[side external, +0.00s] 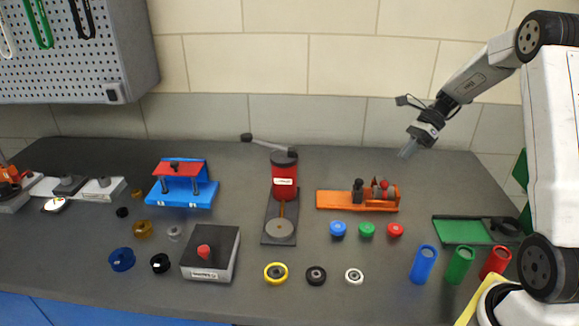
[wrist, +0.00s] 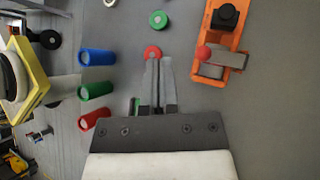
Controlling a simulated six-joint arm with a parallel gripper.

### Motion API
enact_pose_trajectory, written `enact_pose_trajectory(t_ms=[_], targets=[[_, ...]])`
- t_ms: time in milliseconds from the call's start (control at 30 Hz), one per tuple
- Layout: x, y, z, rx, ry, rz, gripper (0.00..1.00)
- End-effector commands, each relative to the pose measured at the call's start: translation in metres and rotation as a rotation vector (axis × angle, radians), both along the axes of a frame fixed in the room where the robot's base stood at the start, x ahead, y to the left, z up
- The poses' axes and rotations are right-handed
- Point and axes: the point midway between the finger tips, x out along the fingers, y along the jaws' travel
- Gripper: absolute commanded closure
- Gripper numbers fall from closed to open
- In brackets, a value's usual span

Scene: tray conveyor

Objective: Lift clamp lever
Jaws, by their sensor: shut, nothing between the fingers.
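An orange clamp fixture (side external: 357,200) stands on the dark bench right of the middle in the side view. It carries a black block and a grey clamp lever with a red knob (side external: 384,184). In the wrist view the fixture (wrist: 226,40) is at the upper right, and the lever with its red tip (wrist: 204,53) points left. My gripper (side external: 405,154) is in the air above and right of the fixture, apart from it. In the wrist view its fingers (wrist: 160,85) are together, with nothing between them, left of and below the lever.
Blue, green and red caps (side external: 366,229) lie in front of the fixture. Blue, green and red tubes (side external: 460,264) stand at the front right, by a green tray (side external: 462,233). A red press (side external: 285,180) stands to the fixture's left.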

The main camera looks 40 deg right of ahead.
Motion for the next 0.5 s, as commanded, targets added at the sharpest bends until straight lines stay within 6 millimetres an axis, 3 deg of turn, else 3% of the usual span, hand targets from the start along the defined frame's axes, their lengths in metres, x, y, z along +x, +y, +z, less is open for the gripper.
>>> enact_pose_trajectory(t_ms=[100,400,500], targets=[[-0.004,-0.030,-0.002,0.101,0.048,-0.136,1.00],[-0.018,-0.084,-0.002,0.308,0.130,-0.364,1.00],[-0.018,-0.083,-0.022,0.317,0.137,-0.366,1.00]])
